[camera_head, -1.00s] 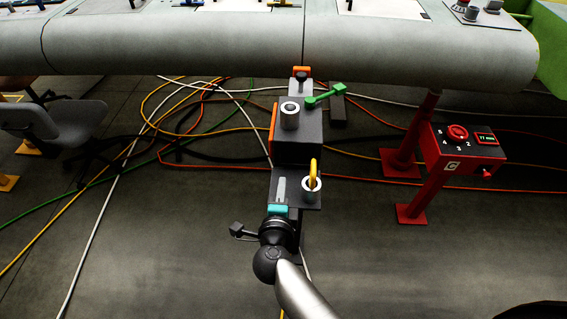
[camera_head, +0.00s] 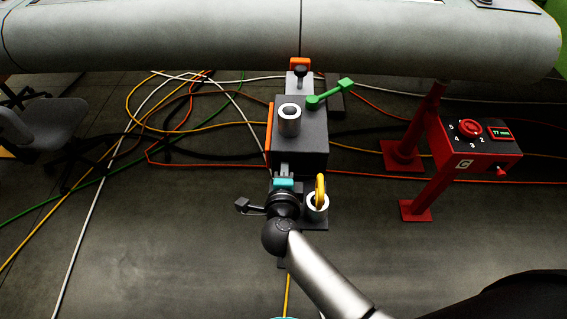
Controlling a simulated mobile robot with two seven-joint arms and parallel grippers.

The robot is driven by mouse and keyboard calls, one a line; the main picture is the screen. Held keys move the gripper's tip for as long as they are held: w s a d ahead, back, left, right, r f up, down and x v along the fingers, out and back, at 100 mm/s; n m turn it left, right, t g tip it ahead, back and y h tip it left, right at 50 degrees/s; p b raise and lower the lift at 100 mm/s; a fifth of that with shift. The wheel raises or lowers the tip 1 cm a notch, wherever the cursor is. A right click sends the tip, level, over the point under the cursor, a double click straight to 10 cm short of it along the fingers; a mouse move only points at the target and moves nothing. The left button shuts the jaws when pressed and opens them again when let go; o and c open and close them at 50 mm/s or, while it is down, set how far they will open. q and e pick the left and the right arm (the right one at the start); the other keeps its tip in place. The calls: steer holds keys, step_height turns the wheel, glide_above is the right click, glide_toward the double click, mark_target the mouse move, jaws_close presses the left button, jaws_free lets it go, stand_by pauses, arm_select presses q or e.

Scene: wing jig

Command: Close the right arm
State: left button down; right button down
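A black jig device (camera_head: 315,150) stands below the grey wing. It has a grey cylinder (camera_head: 289,121), a green lever (camera_head: 330,94) angled up to the right, and orange parts on its left side and top. I cannot tell which part is the jig's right arm. My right gripper (camera_head: 285,171), with a teal band behind the fingers, is at the near face of the block, left of the yellow ring. Its fingers are too small to read, and contact is unclear.
The long grey wing (camera_head: 220,38) crosses the top. A red control stand (camera_head: 474,152) with a dial and a small display is at the right. Cables (camera_head: 150,150) lie on the floor to the left. A dark chair (camera_head: 45,135) is at far left. The near floor is mostly clear.

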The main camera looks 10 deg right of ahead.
arm_select(q)
steer(key=shift+s, duration=0.2)
arm_select(e)
steer(key=shift+w+d+r+p, duration=0.1)
steer(key=shift+w+d+p, duration=0.1)
steer(key=shift+w, duration=0.45)
steer(key=shift+w+d+p, duration=0.15)
steer(key=shift+w+p, duration=0.05)
steer(key=shift+w, duration=0.4)
steer(key=shift+w+d, duration=0.1)
steer(key=shift+w, duration=0.4)
arm_select(q)
steer(key=shift+s+r, duration=0.25)
steer(key=shift+r, duration=0.15)
arm_select(e)
steer(key=shift+s, duration=0.1)
